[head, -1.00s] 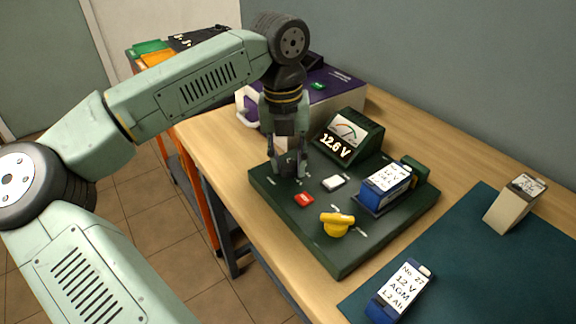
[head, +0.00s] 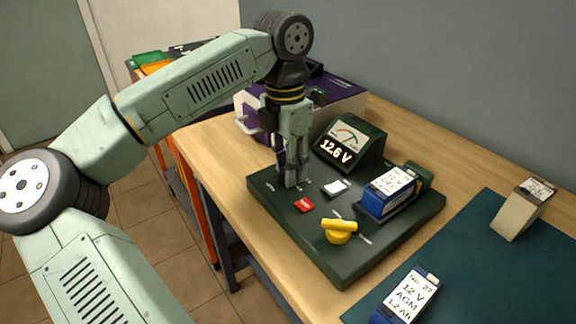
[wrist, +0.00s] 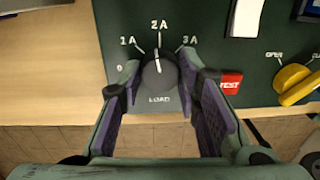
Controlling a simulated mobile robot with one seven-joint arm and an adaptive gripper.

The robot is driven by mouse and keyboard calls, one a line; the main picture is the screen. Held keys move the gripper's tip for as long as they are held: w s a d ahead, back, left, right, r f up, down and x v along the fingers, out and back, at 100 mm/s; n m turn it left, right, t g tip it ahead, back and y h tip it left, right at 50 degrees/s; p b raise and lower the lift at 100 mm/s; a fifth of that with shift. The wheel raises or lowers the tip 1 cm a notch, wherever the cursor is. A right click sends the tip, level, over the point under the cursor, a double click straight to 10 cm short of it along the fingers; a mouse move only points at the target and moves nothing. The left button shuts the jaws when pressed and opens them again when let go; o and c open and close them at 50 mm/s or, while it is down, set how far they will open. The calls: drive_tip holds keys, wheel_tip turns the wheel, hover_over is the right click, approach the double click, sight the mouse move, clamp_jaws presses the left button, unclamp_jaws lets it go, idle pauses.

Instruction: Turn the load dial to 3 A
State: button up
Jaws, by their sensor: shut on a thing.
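The load dial (wrist: 160,80) is a dark round knob on the green test board (head: 336,262). The wrist view shows its scale marked 0, 1 A, 2 A and 3 A. Its white pointer line is at about 2 A, perhaps slightly to the 1 A side. My gripper (wrist: 160,76) is shut on the dial, one finger on each side. In the head view my gripper (head: 292,184) points straight down at the board's far-left corner and hides the dial. The meter (head: 346,144) behind it reads 12.6 V.
A red TEST button (head: 304,205), a white block (head: 336,188) and a yellow knob (head: 339,232) are close by on the board. A blue battery (head: 389,190) sits in the board's holder. Another battery (head: 405,298) and a beige block (head: 522,210) are on the teal mat (head: 462,262).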

drive_tip(key=m, duration=0.5)
drive_tip(key=shift+d+m, duration=0.1)
drive_tip(key=shift+m, duration=0.2)
drive_tip(key=m, duration=0.5)
drive_tip(key=shift+y, duration=0.3)
drive_tip(key=shift+m, duration=0.3)
drive_tip(key=o, duration=1.2)
drive_tip(key=r, duration=1.2)
drive_tip(key=shift+w+d, duration=0.1)
drive_tip(key=shift+w, duration=0.2)
